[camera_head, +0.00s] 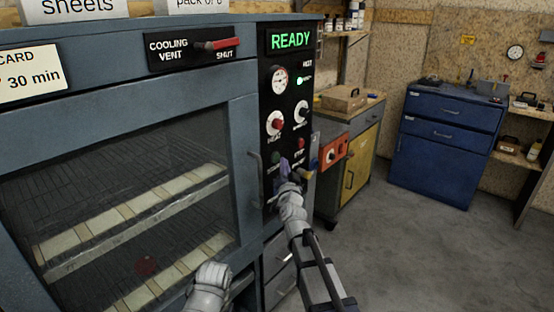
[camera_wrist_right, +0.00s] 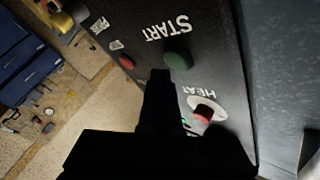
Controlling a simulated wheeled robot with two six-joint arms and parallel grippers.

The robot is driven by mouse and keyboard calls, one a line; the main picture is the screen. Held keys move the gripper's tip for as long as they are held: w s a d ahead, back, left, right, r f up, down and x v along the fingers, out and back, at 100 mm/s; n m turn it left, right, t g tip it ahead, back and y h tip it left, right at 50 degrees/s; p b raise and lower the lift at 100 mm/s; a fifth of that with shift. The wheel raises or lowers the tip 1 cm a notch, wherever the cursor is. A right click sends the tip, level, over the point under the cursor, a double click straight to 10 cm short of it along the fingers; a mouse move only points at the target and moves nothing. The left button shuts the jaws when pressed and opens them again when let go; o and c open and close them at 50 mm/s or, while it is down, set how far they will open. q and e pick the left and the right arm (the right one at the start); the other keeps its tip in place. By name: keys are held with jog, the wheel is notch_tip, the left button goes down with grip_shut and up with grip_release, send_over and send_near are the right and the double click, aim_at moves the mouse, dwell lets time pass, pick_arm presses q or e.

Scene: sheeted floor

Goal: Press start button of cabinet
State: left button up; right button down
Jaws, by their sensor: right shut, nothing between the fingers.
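The cabinet (camera_head: 243,140) is a blue-grey oven with a black control panel at its right side. The green start button (camera_wrist_right: 178,61) sits under the white START label in the right wrist view; a green button (camera_head: 275,158) also shows at the panel's lower left in the head view. My right gripper (camera_wrist_right: 161,74) is shut and empty, its dark fingertips just beside the start button. I cannot tell if they touch the panel. In the head view my right gripper (camera_head: 286,170) is in front of the lower panel, partly covering its labels. My left gripper's fingers do not show.
A red stop button (camera_wrist_right: 127,62) and the heat knob (camera_wrist_right: 204,112) lie near the start button. The green READY display (camera_head: 291,40) is lit. A red vent lever (camera_head: 222,43) is above the glass door. A blue drawer cabinet (camera_head: 445,145) stands right; the floor before it is clear.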

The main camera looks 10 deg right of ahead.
jog(key=shift+w, duration=0.15)
dwell(0.4)
jog(key=shift+w+a, duration=0.2)
jog(key=shift+a, duration=0.05)
jog(key=shift+w+a, duration=0.25)
jog(key=shift+w, duration=0.05)
dwell(0.7)
jog(key=shift+s+d, duration=0.1)
dwell(0.3)
jog(key=shift+s+d, duration=0.4)
jog(key=shift+s, duration=0.15)
jog(key=s+d, duration=0.1)
jog(key=s, duration=0.1)
jog(key=s+d, duration=0.2)
dwell(0.5)
jog(key=shift+f, duration=0.1)
dwell(0.4)
